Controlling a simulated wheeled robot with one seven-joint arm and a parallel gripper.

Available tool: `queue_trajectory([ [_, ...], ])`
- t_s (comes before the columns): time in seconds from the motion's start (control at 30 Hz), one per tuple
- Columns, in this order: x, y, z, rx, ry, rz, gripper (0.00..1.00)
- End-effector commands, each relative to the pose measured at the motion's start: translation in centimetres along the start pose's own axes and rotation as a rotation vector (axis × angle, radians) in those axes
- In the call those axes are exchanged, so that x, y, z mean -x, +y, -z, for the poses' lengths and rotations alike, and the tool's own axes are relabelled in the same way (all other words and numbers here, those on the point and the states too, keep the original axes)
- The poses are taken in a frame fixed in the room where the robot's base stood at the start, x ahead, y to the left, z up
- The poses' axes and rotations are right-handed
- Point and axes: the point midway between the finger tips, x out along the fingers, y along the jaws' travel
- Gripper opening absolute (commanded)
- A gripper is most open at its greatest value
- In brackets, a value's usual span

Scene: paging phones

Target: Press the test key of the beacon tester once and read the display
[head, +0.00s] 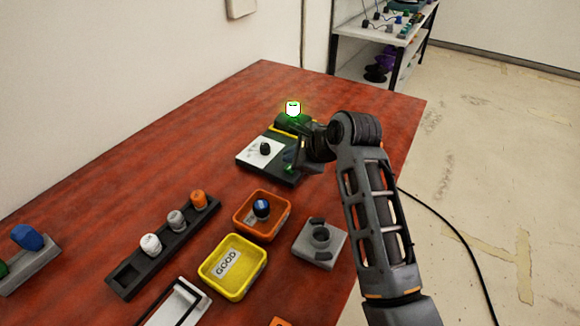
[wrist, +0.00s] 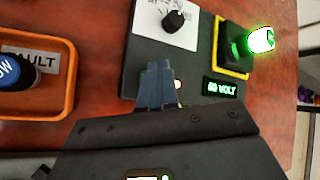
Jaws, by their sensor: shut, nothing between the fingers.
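The beacon tester (head: 245,163) is a dark box near the table's right side, with a white panel and a black knob (head: 265,148). A beacon (head: 293,108) glows bright green in its yellow-edged socket; it also shows in the wrist view (wrist: 261,40). The tester's display (wrist: 222,87) is lit green and seems to read "60 VOLT"; its first characters are hard to tell. My gripper (wrist: 157,84) is shut and empty, its fingertips over the tester's front edge. A small lit spot (wrist: 178,85), perhaps the test key, shows partly behind the fingertips; contact cannot be told.
An orange tray (head: 238,214) marked FAULT in the wrist view holds a blue-topped beacon (head: 261,208). A yellow GOOD tray (head: 230,294) is empty. A dark rack (head: 126,281) holds white, grey and orange beacons. A grey holder (head: 320,255) stands right of the trays.

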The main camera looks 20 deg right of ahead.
Motion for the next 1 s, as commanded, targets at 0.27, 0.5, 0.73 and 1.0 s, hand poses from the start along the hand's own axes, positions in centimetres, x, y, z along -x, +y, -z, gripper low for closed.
queue_trajectory([
  [0.27, 0.00, 0.01, 0.01, 0.000, 0.000, 0.000, 0.00],
  [0.5, -0.36, 0.29, 0.31, 0.000, 0.001, -0.001, 0.00],
  [0.73, -0.58, 0.44, 0.44, 0.000, 0.000, 0.000, 0.00],
  [1.0, -0.61, 0.45, 0.46, 0.000, 0.000, 0.000, 0.00],
])
